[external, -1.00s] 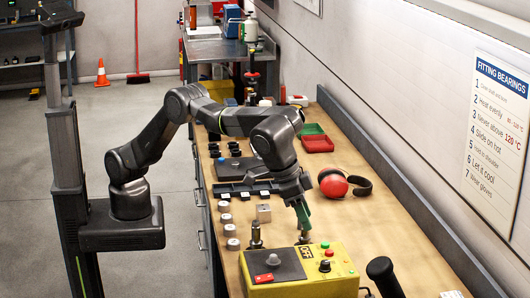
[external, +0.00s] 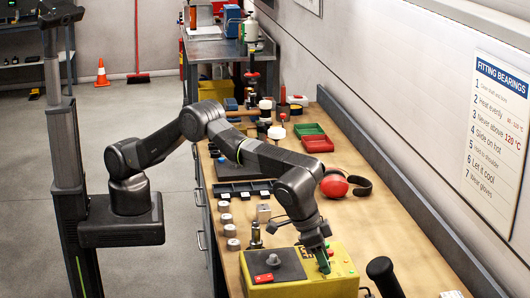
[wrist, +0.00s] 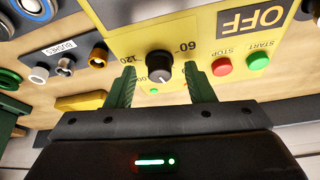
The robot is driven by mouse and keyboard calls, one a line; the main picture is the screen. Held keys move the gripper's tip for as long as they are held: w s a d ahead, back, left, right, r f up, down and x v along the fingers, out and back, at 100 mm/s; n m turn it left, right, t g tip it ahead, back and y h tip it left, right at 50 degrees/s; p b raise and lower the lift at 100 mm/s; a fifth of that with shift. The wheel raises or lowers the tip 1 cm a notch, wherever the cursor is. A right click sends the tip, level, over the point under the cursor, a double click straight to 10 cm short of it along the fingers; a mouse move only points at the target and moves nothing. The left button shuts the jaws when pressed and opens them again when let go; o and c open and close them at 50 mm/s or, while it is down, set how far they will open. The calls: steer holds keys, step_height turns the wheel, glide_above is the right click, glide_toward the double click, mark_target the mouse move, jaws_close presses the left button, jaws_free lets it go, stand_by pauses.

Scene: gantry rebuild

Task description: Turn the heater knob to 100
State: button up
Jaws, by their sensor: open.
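The yellow heater (external: 300,290) stands at the near end of the bench. Its black knob (wrist: 159,66) shows in the wrist view on the yellow panel, with the marks 60 and 120 beside it. A white pointer line on the knob faces down in that view, away from both of these marks. My gripper (wrist: 159,82) is open, its green fingers on either side of the knob with gaps showing; I see no contact. In the external view my gripper (external: 324,266) is over the heater panel and hides the knob.
Close to the knob are a red STOP button (wrist: 222,66) and a green START button (wrist: 257,61).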

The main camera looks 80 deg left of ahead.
steer(key=c, duration=1)
steer(key=shift+m, duration=0.4)
steer(key=m, duration=0.2)
steer(key=m+g+h, duration=0.1)
steer(key=shift+w+a+m+h, duration=0.1)
steer(key=shift+a+m+h, duration=0.1)
steer(key=shift+m+h, duration=0.15)
steer(key=shift+m+g+h, duration=0.5)
steer(key=shift+m+h, duration=0.15)
steer(key=shift+m, duration=1.6)
steer(key=o, duration=1)
